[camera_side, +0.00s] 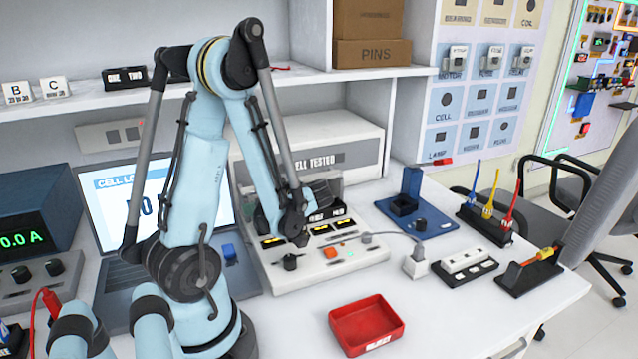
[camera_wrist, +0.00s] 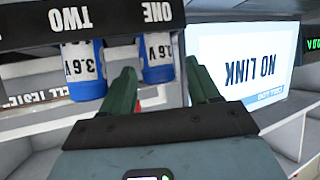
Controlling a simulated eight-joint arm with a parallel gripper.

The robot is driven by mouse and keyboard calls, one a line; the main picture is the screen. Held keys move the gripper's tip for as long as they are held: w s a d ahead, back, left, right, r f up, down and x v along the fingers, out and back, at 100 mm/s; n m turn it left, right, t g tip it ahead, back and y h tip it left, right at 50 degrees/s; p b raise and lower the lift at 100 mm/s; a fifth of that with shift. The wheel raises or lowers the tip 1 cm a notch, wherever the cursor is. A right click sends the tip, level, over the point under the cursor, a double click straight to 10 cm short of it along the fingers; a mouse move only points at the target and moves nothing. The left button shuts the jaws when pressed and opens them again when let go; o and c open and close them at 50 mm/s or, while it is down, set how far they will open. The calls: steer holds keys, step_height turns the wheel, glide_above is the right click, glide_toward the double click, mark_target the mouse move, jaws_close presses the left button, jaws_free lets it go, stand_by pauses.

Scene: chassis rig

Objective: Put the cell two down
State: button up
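In the wrist view, which is upside down, two blue cells with white 3.6V labels stand at a black strip (camera_wrist: 120,33) marked ONE and TWO. Cell two (camera_wrist: 85,72) is at TWO, on the left; the other cell (camera_wrist: 158,62) is at ONE. My gripper (camera_wrist: 161,68) is open, its dark green fingers showing on either side of the cell at ONE. I cannot tell whether they touch it. In the side view my gripper (camera_side: 322,190) is at the cell tester (camera_side: 345,262), largely behind my arm; the cells are hidden there.
A laptop (camera_wrist: 245,60) reading NO LINK is beside the tester. A black block (camera_side: 125,78) sits on the shelf above. A red tray (camera_side: 366,327) is in front. A blue stand (camera_side: 432,222) and a white plug block (camera_side: 416,263) are to the right.

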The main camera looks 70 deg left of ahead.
stand_by(0.3)
steer(key=shift+f, duration=0.2)
steer(key=w+d+r+m+t+h, duration=0.2)
steer(key=w+d+m+t+h, duration=0.1)
steer(key=d+m, duration=0.4)
steer(key=w+d+r+m+t+h, duration=0.2)
steer(key=w+d+m+t+h, duration=0.2)
steer(key=d+m, duration=0.3)
steer(key=w+d+r+m+t+h, duration=0.2)
steer(key=d+m, duration=0.6)
steer(key=d, duration=0.4)
steer(key=w+t+h, duration=0.1)
steer(key=w+t, duration=0.1)
steer(key=shift+w+d+r+t+h, duration=0.15)
steer(key=shift+r+t+h, duration=0.15)
steer(key=shift+r+h, duration=0.1)
steer(key=shift+w+d+r+m, duration=0.1)
steer(key=shift+d+r+m, duration=0.1)
steer(key=shift+d+m, duration=0.15)
steer(key=c, duration=0.3)
